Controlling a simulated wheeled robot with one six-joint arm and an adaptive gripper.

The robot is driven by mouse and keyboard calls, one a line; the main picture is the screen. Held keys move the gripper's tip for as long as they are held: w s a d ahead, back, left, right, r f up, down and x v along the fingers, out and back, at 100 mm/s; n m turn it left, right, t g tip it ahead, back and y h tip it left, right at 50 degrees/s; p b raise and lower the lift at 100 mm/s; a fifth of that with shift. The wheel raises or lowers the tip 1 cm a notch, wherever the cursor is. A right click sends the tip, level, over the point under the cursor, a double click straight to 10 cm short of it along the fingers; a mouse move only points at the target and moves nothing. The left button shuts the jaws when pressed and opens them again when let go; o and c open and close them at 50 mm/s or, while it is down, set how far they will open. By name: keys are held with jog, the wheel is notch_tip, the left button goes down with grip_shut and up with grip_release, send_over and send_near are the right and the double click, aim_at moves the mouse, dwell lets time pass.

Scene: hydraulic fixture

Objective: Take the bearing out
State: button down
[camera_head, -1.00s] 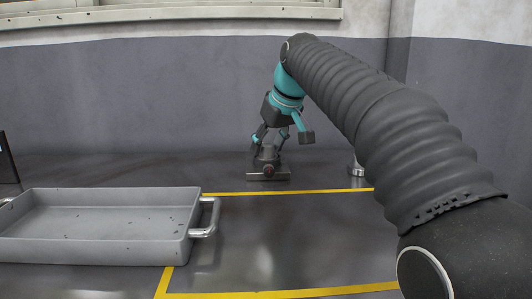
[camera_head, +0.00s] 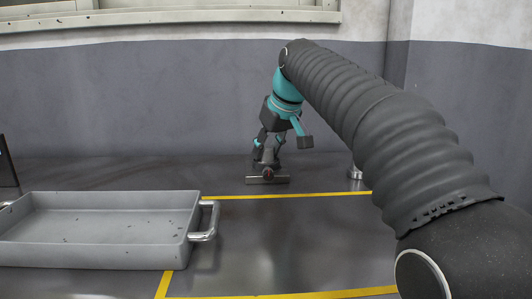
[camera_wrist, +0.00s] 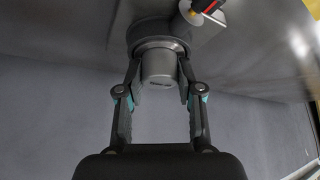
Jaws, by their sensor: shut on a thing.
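The hydraulic fixture (camera_head: 267,180) stands on the table near the back wall, a flat plate with a reddish round end at its front. In the wrist view a corner of it (camera_wrist: 207,22) shows at the top, with a red and black piece. A grey stepped round part, seemingly the bearing (camera_wrist: 158,66), sits between my fingers, with a wider dark ring behind it. My gripper (camera_wrist: 160,82) is shut on this part, one finger on each side. In the head view my gripper (camera_head: 268,158) is low at the fixture and hides most of the part.
A grey tray (camera_head: 195,215) with metal handles stands at the front left, empty but for specks. Yellow lines (camera_head: 290,195) mark a clear table area in front of the fixture. A small metal piece (camera_head: 355,173) stands right of it. The wall is close behind.

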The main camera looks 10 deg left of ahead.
jog(key=shift+r, duration=0.1)
jog(key=shift+r+p, duration=0.95)
jog(key=shift+r, duration=1.6)
jog(key=shift+s, duration=0.1)
